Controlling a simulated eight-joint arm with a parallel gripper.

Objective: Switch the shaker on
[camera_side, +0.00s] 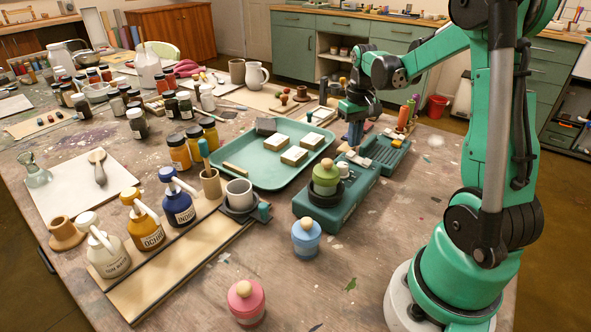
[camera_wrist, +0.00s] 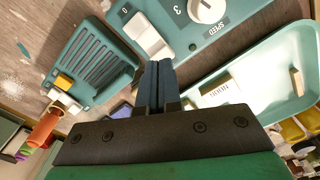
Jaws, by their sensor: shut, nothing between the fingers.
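The shaker (camera_side: 328,206) is a teal box on the table with a black cup on its left end. A green pot with a pale knob (camera_side: 326,176) stands in that cup. In the wrist view the shaker's top (camera_wrist: 185,30) shows a white round dial (camera_wrist: 207,9) marked SPEED and the figures 0 and 3. My gripper (camera_side: 353,148) points down over the shaker's far end. Its two dark fingers (camera_wrist: 158,68) are closed together and empty, near the panel's edge. I cannot tell whether they touch it.
A mint tray (camera_side: 242,178) with pale labelled blocks lies left of the shaker. A ribbed teal rack (camera_side: 384,153) stands close on its right. A blue pot (camera_side: 306,240) and a pink pot (camera_side: 246,302) stand in front. Pump bottles (camera_side: 144,222) are at left.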

